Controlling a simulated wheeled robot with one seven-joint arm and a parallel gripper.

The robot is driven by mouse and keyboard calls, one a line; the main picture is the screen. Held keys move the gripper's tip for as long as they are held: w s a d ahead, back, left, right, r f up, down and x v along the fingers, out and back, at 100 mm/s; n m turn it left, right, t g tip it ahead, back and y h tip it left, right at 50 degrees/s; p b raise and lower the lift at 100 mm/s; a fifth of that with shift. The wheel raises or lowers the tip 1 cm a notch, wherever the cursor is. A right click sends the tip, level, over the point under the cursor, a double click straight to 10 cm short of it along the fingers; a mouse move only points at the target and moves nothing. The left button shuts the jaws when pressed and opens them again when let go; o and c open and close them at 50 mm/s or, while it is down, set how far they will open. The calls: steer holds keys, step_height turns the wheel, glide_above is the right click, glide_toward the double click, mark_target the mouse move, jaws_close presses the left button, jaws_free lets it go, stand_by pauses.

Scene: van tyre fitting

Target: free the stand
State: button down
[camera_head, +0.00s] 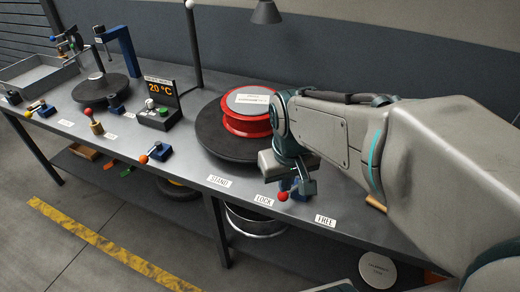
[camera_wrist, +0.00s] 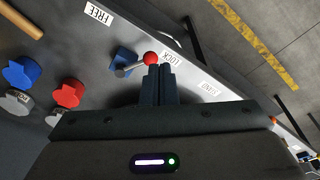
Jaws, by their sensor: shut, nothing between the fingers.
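The stand is a round dark turntable (camera_head: 214,140) on the bench, carrying a red wheel-like drum (camera_head: 245,122) with a pale labelled top. Its lever has a blue base (camera_wrist: 122,62) and a red ball knob (camera_wrist: 151,58). The lever lies toward the LOCK label (camera_wrist: 176,57), away from the FREE label (camera_wrist: 98,13). The knob also shows in the head view (camera_head: 283,196), beside and below my gripper. My gripper (camera_wrist: 158,72) is shut and empty, its fingertips right at the knob; whether they touch it I cannot tell. My arm hides part of the bench right of the drum.
A STAND label (camera_head: 219,181) marks the bench edge. Left of it are an orange-knobbed lever (camera_head: 156,153), a 20 °C display box (camera_head: 160,105) and a second round stand (camera_head: 105,90). Blue (camera_wrist: 22,70) and red (camera_wrist: 67,93) knobs and a wooden rod (camera_wrist: 20,20) lie nearby.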

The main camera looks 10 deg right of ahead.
steer(key=n+g+p, duration=0.2)
glide_above(283, 197)
steer(key=w+a, duration=0.2)
steer(key=a, duration=0.1)
steer(key=w+a+f+n+g+h+p, duration=0.1)
steer(key=w+f+n+g, duration=0.1)
steer(key=w, duration=0.6)
step_height(283, 197, down, 2)
steer(key=shift+a+n, duration=0.3)
steer(key=shift+n, duration=0.2)
steer(key=x, duration=0.5)
steer(key=p+x, duration=0.1)
steer(key=x, duration=0.3)
steer(key=shift+s+f, duration=0.3)
steer(key=shift+f, duration=0.05)
steer(key=s+d, duration=0.1)
steer(key=s+p, duration=0.1)
steer(key=shift+s+d+r, duration=0.35)
steer(key=shift+s, duration=0.05)
steer(key=shift+s+d, duration=0.2)
steer(key=shift+s, duration=0.1)
steer(key=shift+a, duration=0.1)
